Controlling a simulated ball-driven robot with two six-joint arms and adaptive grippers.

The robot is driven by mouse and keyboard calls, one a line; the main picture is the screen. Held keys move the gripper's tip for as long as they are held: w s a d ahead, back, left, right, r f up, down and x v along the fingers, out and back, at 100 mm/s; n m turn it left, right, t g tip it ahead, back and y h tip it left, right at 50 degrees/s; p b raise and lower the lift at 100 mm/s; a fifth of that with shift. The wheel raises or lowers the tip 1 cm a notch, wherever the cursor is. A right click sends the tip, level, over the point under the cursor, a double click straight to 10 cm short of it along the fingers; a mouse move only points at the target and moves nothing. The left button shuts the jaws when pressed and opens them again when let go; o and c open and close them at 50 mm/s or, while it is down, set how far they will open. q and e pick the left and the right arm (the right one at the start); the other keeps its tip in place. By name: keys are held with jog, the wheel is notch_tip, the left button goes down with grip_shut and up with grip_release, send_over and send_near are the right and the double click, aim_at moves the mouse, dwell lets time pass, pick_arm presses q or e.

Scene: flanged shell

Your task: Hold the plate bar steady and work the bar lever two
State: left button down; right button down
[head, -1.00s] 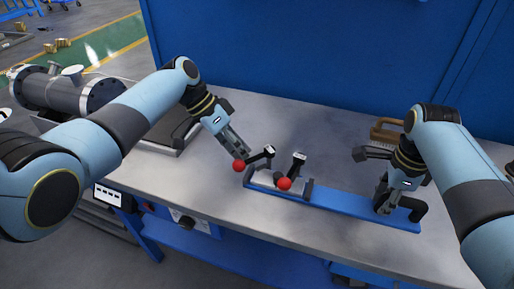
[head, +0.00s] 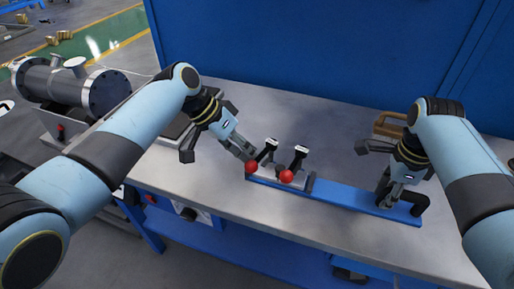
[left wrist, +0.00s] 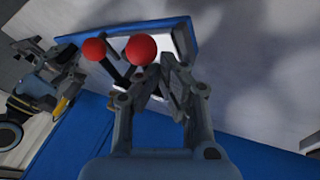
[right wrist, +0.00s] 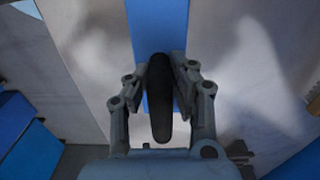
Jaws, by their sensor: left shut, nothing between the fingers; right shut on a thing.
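A blue plate (head: 340,194) lies on the grey bench. At its left end stand two black levers side by side. The left lever (head: 264,154) and the right lever (head: 297,160) each have a red ball, the left ball (head: 251,167) and the right ball (head: 286,176). My left gripper (head: 248,155) is shut and empty, with its tips close to the left ball; contact is unclear. In the left wrist view the fingertips (left wrist: 167,70) are beside the nearer ball (left wrist: 140,50). My right gripper (head: 385,203) is shut on the black bar (right wrist: 160,97) at the plate's right end.
A brown wooden object (head: 389,125) stands behind my right gripper. A tall blue panel (head: 300,50) rises behind the bench. A dark metal cylinder (head: 70,85) is at the far left. The bench is clear behind the plate's middle.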

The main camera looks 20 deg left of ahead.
dwell(0.5)
pick_arm(q)
jog(key=a, duration=0.3)
jog(key=shift+w+a+r, duration=0.3)
jog(key=shift+w+r, duration=0.05)
jog(key=shift+w, duration=0.05)
jog(key=v, duration=1)
jog(key=shift+s, duration=0.1)
pick_arm(e)
jog(key=c, duration=1.1)
grip_release()
jog(key=shift+o, duration=0.2)
